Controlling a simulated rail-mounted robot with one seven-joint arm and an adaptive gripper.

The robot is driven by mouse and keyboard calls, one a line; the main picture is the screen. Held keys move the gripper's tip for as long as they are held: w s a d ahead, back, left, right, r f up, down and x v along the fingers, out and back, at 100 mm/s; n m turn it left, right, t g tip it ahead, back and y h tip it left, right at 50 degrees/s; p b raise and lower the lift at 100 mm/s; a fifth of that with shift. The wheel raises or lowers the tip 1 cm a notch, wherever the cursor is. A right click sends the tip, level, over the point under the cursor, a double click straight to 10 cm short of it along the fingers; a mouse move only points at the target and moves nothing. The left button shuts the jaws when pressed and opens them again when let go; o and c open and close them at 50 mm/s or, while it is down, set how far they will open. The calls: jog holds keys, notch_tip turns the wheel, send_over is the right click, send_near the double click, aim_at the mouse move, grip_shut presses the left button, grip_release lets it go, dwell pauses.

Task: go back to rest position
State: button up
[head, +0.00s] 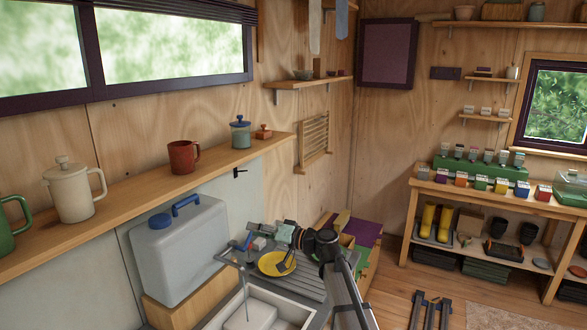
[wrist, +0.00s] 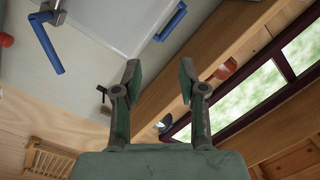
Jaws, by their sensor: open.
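My gripper (head: 258,240) is in the air over the sink counter, above and to the left of the yellow plate (head: 275,264) in the head view. In the wrist view my gripper (wrist: 160,78) shows two dark green fingers spread apart with nothing between them. The fingers point toward the wall side, where the pale water container (head: 180,250) stands. The container's blue handle (wrist: 171,22) shows beyond the fingertips in the wrist view. Part of the plate is hidden behind my arm in the head view.
The sink (head: 262,312) lies below, beside a ribbed drainer (head: 312,281). A wall shelf (head: 140,202) holds a red mug (head: 183,157), a cream pot (head: 73,190) and a blue-lidded jar (head: 241,133). A workbench (head: 490,198) with several coloured blocks stands at the right.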

jog(key=s+d+f+m+g+h, duration=0.1)
jog(key=s+d+f+h, duration=0.25)
jog(key=f, duration=0.55)
jog(key=s+d+f+g+h, duration=0.1)
jog(key=s+d+f+h, duration=0.15)
jog(key=s+f, duration=0.45)
jog(key=s+d+f+m+g+h, duration=0.15)
jog(key=d+f, duration=0.25)
jog(key=f, duration=0.7)
jog(key=s+d+f+m+g+h, duration=0.1)
jog(key=s+d+f+g+h, duration=0.2)
jog(key=s+d+f+h, duration=1)
jog(key=s+d+f+g+y+b, duration=0.2)
jog(key=s+f+b, duration=0.8)
jog(key=s+f, duration=0.7)
jog(key=s+d+f+g+y+b, duration=0.2)
jog(key=s+f+g+b, duration=0.2)
jog(key=s+f+b, duration=0.7)
jog(key=s+f, duration=0.6)
jog(key=f, duration=0.7)
jog(key=shift+s+d+g, duration=0.15)
jog(key=shift+d+g, duration=0.2)
